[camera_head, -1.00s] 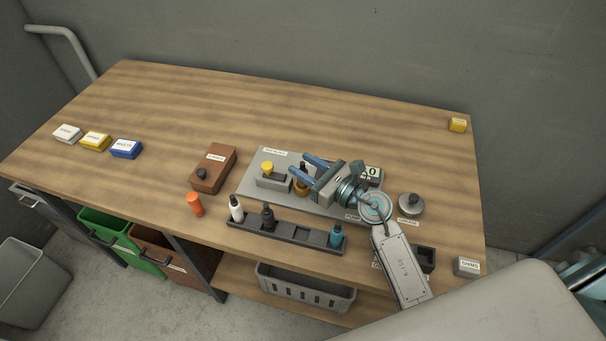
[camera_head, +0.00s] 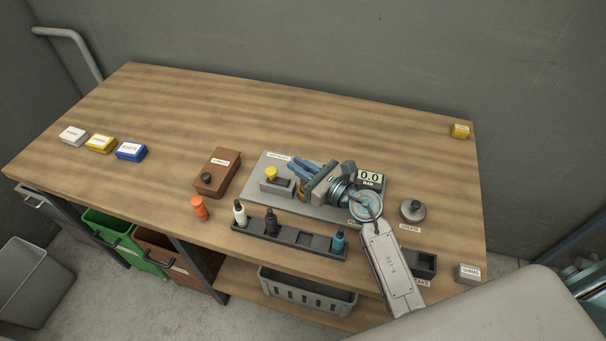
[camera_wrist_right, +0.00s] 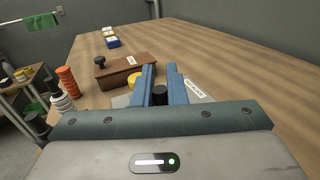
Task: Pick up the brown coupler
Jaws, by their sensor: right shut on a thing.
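The brown coupler (camera_head: 302,196) stands on the grey plate (camera_head: 330,210) on the workbench, mostly hidden behind my right gripper (camera_head: 301,171) in the head view. My right gripper's blue fingers are shut on it. In the right wrist view, a black round top (camera_wrist_right: 160,95) sits between the two blue fingers, and the body below it is hidden. My left gripper is not in view.
A yellow-knobbed block (camera_head: 271,185) stands just left of the fingers. A dark rack (camera_head: 290,236) with several bottles lies in front. A brown box (camera_head: 218,172), an orange cylinder (camera_head: 199,208) and a display (camera_head: 370,180) are nearby. The bench's back left is clear.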

